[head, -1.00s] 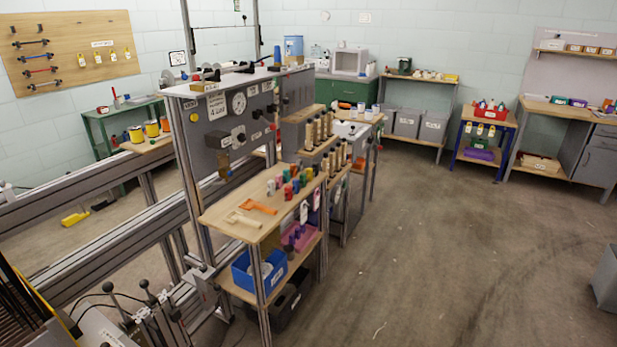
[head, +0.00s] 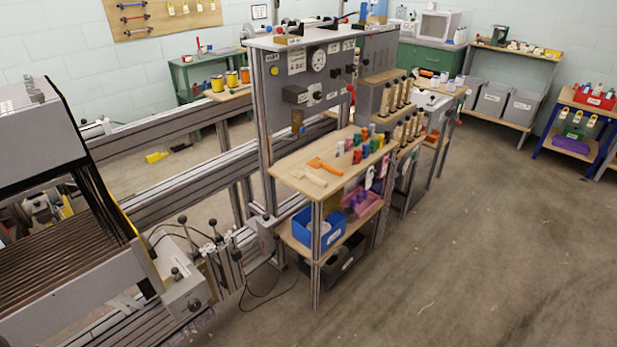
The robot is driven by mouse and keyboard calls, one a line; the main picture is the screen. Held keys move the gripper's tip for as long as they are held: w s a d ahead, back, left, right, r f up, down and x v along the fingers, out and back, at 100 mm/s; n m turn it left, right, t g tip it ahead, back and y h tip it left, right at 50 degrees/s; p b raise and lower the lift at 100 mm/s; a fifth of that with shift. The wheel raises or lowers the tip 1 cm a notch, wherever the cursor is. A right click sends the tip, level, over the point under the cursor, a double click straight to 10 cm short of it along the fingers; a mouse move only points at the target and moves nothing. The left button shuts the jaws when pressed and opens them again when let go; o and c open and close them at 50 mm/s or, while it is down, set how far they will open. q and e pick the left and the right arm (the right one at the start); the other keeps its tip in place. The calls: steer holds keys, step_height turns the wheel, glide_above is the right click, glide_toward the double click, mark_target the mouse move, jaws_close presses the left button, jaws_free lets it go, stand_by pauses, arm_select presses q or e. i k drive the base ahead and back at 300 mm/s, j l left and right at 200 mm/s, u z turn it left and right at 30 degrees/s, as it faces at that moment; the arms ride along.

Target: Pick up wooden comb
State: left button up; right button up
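A pale wooden piece that looks like the wooden comb (head: 309,178) lies flat on the wooden top of a narrow shelf unit (head: 290,171), near its front left corner. It is small in the head view, so I cannot make out any teeth. An orange tool (head: 325,166) lies just behind and to the right of it. Neither of my grippers is in view, and nothing touches the pale piece.
Several coloured spools (head: 365,148) stand farther back on the same top. A blue bin (head: 317,231) sits on the shelf below. A grey machine (head: 40,135) with metal rails stands at left. Open concrete floor (head: 450,240) lies to the right.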

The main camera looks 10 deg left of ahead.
mark_target(302, 172)
steer(key=i+u, duration=0.15)
steer(key=i, duration=0.9)
steer(key=i+l+u, duration=0.1)
steer(key=i, duration=0.95)
